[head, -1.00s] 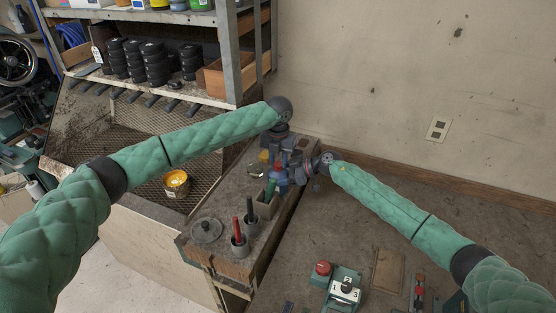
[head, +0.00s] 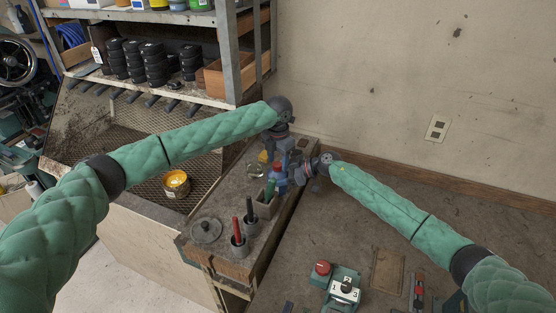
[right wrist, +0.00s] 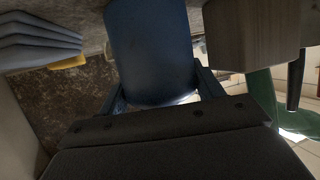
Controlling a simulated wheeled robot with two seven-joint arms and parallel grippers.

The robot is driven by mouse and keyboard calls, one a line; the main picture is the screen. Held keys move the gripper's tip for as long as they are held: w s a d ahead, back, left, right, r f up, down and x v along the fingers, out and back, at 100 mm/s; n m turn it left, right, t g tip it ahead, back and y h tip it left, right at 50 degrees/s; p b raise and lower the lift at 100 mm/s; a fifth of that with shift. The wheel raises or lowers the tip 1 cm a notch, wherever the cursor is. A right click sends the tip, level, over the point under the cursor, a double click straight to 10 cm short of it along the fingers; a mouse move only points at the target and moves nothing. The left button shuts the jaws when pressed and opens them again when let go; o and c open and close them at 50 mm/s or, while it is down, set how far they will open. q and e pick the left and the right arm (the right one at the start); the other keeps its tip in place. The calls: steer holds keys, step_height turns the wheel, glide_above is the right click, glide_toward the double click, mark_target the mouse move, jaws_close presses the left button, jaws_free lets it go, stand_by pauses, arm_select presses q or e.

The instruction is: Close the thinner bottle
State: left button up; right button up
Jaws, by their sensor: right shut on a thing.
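The blue thinner bottle (head: 281,180) stands at the back of the narrow wooden bench, small in the head view. Something red (head: 278,166) shows at its top; I cannot tell whether it is seated. My right gripper (head: 296,177) reaches it from the right. In the right wrist view the dark blue bottle body (right wrist: 150,50) fills the space between my right fingers, which are shut on it. My left gripper (head: 283,150) points down just behind and above the bottle. It is too small and crowded to tell whether it is open or shut.
A wooden holder with a green-handled tool (head: 270,190) stands just in front of the bottle. Cups with a red handle (head: 236,229) and a black handle (head: 249,210), and a round grey lid (head: 206,230), are nearer. A yellow item (head: 263,156) is close behind. The wall lies beyond.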

arm_select(q)
steer(key=shift+d+r, duration=0.1)
steer(key=shift+r, duration=2.1)
steer(key=shift+c, duration=0.2)
